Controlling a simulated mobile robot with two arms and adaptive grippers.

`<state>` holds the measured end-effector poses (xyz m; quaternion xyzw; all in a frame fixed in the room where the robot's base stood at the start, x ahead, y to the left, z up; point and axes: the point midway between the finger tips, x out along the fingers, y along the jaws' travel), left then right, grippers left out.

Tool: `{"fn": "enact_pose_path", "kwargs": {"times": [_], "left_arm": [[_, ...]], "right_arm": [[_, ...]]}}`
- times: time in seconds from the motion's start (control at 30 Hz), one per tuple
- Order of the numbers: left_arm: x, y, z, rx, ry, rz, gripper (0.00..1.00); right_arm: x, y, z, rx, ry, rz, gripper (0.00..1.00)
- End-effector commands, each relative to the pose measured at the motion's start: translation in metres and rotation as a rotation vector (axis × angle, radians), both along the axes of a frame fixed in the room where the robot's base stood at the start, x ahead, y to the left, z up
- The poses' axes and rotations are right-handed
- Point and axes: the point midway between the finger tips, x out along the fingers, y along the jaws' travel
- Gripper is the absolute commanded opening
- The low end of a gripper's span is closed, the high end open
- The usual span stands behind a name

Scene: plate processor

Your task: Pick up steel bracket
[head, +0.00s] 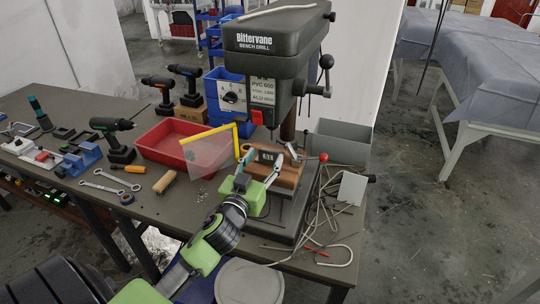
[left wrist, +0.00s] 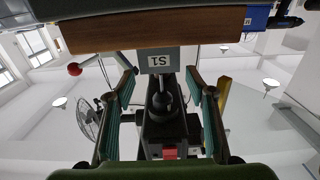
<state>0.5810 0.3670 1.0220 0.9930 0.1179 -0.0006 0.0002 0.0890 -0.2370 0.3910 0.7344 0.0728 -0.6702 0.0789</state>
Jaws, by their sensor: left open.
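The steel bracket (head: 268,156) appears to be the small dark piece with a pale marking on the wooden block (head: 287,177) under the bench drill. In the left wrist view, a grey plate marked S1 (left wrist: 160,61) shows upside down against the wooden block (left wrist: 150,35). My left gripper (head: 263,164) is open, its two fingers on either side of the bracket in the head view. In the left wrist view, the open fingers (left wrist: 161,78) flank the S1 plate with gaps on both sides. The bracket's lower part is hidden. My right gripper is not in view.
The bench drill (head: 275,55) overhangs the block. A red tray (head: 160,146), a yellow-edged clear guard (head: 208,150) and a grey bin (head: 343,143) stand close by. Loose cable (head: 325,215) lies at right. Hand tools (head: 112,182) lie at left.

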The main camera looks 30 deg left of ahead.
Motion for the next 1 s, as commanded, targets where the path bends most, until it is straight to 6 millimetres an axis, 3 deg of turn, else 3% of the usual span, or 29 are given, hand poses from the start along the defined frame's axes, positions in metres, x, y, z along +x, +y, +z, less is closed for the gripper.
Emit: {"fn": "enact_pose_path", "kwargs": {"times": [0.13, 0.37, 0.4, 0.53, 1.0], "left_arm": [[0.0125, 0.0026, 0.002, 0.002, -0.001, -0.001, 0.5], [0.0138, 0.003, 0.0003, 0.0, -0.001, -0.001, 0.5], [0.0138, 0.003, 0.0004, 0.0, -0.001, -0.001, 0.47], [0.0137, 0.003, 0.0005, 0.0, -0.001, -0.001, 0.14], [0.0139, 0.0031, 0.0099, 0.0, -0.005, -0.001, 0.13]], "right_arm": [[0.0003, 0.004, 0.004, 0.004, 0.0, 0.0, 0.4], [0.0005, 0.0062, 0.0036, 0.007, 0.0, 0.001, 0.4], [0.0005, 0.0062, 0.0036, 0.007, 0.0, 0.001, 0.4], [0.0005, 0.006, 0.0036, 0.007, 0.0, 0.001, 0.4], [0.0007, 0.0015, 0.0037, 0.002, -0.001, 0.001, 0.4]]}}
